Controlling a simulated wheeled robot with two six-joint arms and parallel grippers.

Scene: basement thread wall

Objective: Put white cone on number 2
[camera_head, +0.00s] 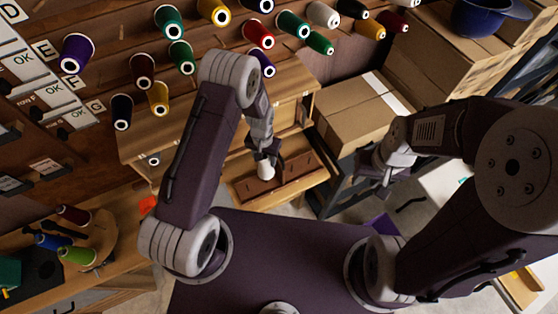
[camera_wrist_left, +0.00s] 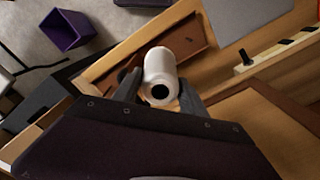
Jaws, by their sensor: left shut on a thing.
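The white cone (camera_head: 265,170) is held in my left gripper (camera_head: 264,157), in front of the wooden thread wall and above an open wooden drawer. In the left wrist view the white cone (camera_wrist_left: 160,68) sits between the two dark fingers of the left gripper (camera_wrist_left: 158,90), its dark end hole facing the camera. My right gripper (camera_head: 372,172) hangs at the right, apart from the cone; its fingers are too unclear to tell their state. I cannot make out a number 2 mark in either view.
Several coloured thread cones, such as a green one (camera_head: 168,22) and a purple one (camera_head: 77,54), sit on the wall. The open drawer (camera_head: 240,195) is below the cone. Cardboard boxes (camera_head: 352,115) stand right. A purple bin (camera_wrist_left: 68,31) stands on the floor.

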